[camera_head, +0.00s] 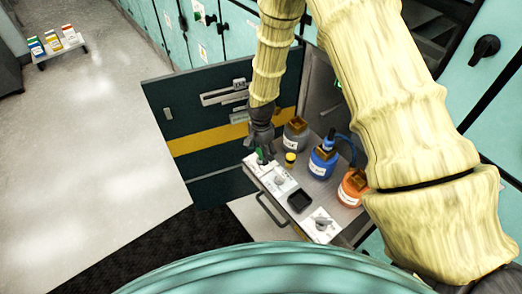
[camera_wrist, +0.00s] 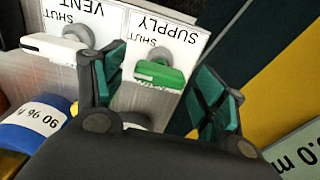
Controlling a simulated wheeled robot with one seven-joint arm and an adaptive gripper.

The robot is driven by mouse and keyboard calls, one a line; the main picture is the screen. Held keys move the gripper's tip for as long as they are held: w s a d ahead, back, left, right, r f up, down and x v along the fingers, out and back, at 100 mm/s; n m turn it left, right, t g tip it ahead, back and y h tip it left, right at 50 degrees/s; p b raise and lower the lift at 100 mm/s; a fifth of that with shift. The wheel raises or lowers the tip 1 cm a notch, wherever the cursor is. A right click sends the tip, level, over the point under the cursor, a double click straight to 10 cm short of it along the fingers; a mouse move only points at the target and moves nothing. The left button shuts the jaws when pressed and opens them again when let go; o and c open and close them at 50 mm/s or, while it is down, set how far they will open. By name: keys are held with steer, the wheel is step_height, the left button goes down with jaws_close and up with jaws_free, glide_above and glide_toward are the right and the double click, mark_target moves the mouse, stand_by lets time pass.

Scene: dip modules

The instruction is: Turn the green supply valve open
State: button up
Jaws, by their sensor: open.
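The green supply valve handle (camera_wrist: 160,74) lies on a grey mount below a label reading SUPPLY and SHUT, upside down in the wrist view. In the head view the green handle (camera_head: 261,156) is small, at the left end of the drawer top. My gripper (camera_wrist: 160,90) is open, with one finger left and one right of the green handle. Contact between fingers and handle cannot be told. In the head view my gripper (camera_head: 263,146) points down over the valve.
A white vent handle (camera_wrist: 54,48) sits left of the left finger. Blue (camera_head: 322,164), orange (camera_head: 351,190) and grey (camera_head: 295,137) bottles, a small yellow-labelled jar (camera_head: 290,160) and a black tray (camera_head: 300,200) stand close by. A dark panel with a yellow stripe (camera_head: 200,140) rises behind.

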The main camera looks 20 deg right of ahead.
steer(key=c, duration=1)
steer(key=shift+n, duration=0.4)
steer(key=n, duration=0.4)
steer(key=shift+b, duration=0.4)
steer(key=n, duration=0.9)
steer(key=shift+n, duration=2)
